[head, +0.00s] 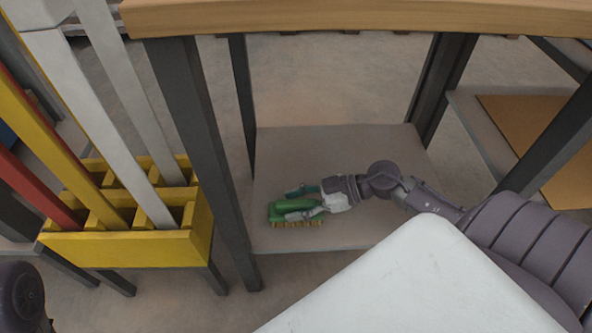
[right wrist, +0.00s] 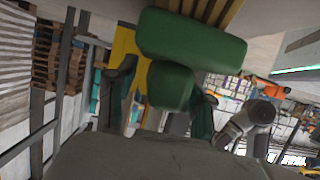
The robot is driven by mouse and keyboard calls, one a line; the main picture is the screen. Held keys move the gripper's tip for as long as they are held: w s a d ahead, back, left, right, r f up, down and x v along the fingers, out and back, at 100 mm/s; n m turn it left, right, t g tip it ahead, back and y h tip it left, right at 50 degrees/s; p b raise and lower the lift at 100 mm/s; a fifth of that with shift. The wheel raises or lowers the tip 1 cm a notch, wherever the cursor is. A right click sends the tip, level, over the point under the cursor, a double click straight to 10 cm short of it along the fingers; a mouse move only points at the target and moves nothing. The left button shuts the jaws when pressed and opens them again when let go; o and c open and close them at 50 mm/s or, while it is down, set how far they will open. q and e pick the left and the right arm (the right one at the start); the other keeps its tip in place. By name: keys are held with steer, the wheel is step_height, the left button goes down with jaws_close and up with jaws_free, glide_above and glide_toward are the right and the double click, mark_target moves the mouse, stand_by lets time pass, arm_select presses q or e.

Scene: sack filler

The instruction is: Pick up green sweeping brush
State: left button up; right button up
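The green sweeping brush (head: 290,211) lies on the grey lower shelf (head: 350,145) under a wooden worktop, its yellowish bristles facing the front. My right gripper (head: 303,202) reaches in from the right, with its fingers at the brush. In the right wrist view, the brush (right wrist: 192,40) has its green handle (right wrist: 170,86) pointing toward the palm. The right gripper (right wrist: 160,100) has its fingers apart on either side of the handle, with a gap showing on the left side. Contact on the right side is unclear. My left gripper is not in view.
A yellow rack (head: 125,247) with long red, yellow and grey bars stands at the left. The worktop edge (head: 350,17) and dark table legs (head: 200,150) frame the shelf. A brown board (head: 535,140) lies on another shelf at the right. The grey shelf is otherwise clear.

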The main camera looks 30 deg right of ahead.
jaws_close()
steer(key=shift+r, duration=0.1)
